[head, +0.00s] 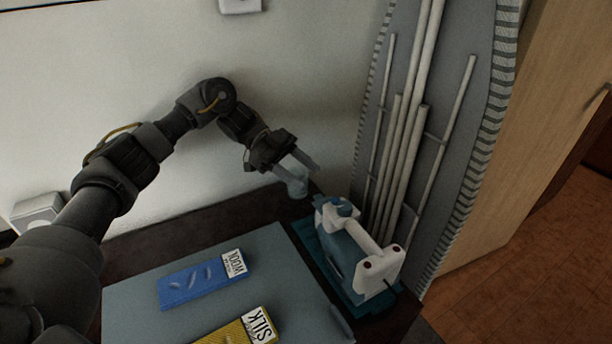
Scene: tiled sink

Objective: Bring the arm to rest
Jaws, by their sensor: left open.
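My left arm comes in from the left and arches over the counter. Its gripper (304,176) is open in front of the wall, above the counter's back edge. A white and teal iron (379,266) stands on a teal base (327,256), below and to the right of the gripper. My right gripper is not in view.
A blue-grey board (130,311) lies on the dark counter, with a blue WOOL card (192,285) and a yellow SILK card (226,333) on it. A folded ironing board (469,150) leans upright behind the iron. A white box (38,211) is at the left.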

